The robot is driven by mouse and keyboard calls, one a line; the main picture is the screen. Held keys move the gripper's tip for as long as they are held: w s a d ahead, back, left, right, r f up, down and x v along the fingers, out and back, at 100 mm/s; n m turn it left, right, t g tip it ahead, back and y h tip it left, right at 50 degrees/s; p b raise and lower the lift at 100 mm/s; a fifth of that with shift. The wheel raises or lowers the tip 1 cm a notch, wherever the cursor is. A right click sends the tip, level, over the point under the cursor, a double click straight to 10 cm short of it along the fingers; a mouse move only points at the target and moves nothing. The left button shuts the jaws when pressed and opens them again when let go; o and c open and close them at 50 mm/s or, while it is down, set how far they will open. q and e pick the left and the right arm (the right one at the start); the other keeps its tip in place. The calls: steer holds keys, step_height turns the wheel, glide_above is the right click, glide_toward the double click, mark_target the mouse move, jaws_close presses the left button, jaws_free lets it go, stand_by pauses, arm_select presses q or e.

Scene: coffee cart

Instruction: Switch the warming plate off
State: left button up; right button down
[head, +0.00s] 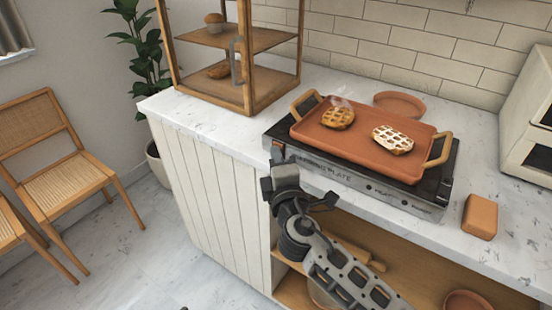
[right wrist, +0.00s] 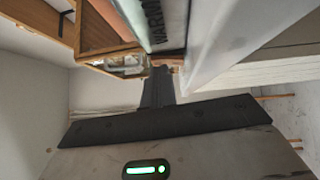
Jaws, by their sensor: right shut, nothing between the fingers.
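The warming plate (head: 408,197) is a flat dark appliance with a lettered grey front panel, standing on the marble counter near its front edge. Its front lettering also shows, cut off, at the top of the right wrist view (right wrist: 152,22). My right gripper (head: 277,151) is shut and empty, with its fingertips at the left end of the front panel. I cannot tell whether they touch it. In the right wrist view the dark fingers (right wrist: 157,86) point up toward the plate. The switch and its position cannot be made out. My left gripper is not in view.
A terracotta tray (head: 330,138) with two waffles lies on the plate; one waffle steams. A round terracotta dish (head: 400,104) is behind it. A wooden display case (head: 262,92) stands left, an orange-brown block (head: 480,216) right. An open shelf (head: 425,281) is below.

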steer(key=s+r, duration=0.1)
steer(key=s, duration=1.2)
steer(key=shift+a+r, duration=0.2)
steer(key=shift+a, duration=0.2)
